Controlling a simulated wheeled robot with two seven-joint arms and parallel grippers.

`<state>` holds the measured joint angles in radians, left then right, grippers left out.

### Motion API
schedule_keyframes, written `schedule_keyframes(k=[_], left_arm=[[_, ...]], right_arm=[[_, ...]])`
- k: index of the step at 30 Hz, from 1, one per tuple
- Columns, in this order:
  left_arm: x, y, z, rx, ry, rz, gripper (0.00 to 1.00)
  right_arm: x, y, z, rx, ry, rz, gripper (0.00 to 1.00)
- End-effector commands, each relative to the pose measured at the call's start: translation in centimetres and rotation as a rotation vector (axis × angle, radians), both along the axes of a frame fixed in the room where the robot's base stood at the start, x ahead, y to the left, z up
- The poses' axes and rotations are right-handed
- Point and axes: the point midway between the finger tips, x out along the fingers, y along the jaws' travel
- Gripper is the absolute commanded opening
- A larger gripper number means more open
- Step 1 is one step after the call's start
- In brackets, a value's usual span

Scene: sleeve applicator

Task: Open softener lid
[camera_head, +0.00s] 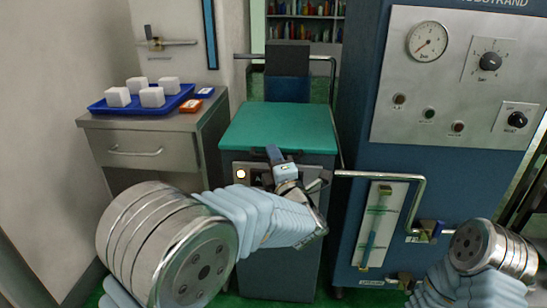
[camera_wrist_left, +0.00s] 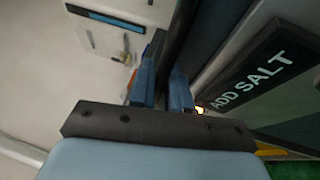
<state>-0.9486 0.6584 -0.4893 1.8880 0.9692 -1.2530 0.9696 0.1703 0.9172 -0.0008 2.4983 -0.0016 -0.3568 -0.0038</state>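The softener is the grey-blue cabinet with a teal lid (camera_head: 270,125) in the middle of the head view; the lid is down. My left gripper (camera_head: 274,155) is at the lid's front edge. In the left wrist view its two blue fingers (camera_wrist_left: 164,88) lie on either side of a dark strip that looks like the lid edge, with no clear gap. A black panel reading ADD SALT (camera_wrist_left: 250,80) is right of the fingers, beside a glowing lamp (camera_wrist_left: 198,108). Of my right arm only links show in the head view; its gripper is out of view.
A blue tray (camera_head: 128,110) with several white blocks stands on a grey cabinet (camera_head: 140,150) at left. A tall blue machine (camera_head: 455,75) with gauge and knobs is at right. A metal rail (camera_head: 385,174) bends out from it near the lid's right.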

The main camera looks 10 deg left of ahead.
Motion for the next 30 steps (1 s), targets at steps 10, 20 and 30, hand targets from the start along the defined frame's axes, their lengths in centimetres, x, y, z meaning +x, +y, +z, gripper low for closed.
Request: schedule_keyframes(k=[10,20,30], left_arm=[[0.0,0.0,0.2,-0.001,0.004,0.0,0.0],[0.3,0.0,5.8,-0.006,0.114,-0.001,0.0],[2.6,0.0,14.7,-0.004,0.121,0.0,0.0]], right_arm=[[0.0,0.0,0.2,0.0,0.0,0.0,0.43],[-0.1,0.3,4.7,0.003,0.0,0.007,0.43],[-0.8,2.0,9.3,0.027,0.013,0.035,0.43]])
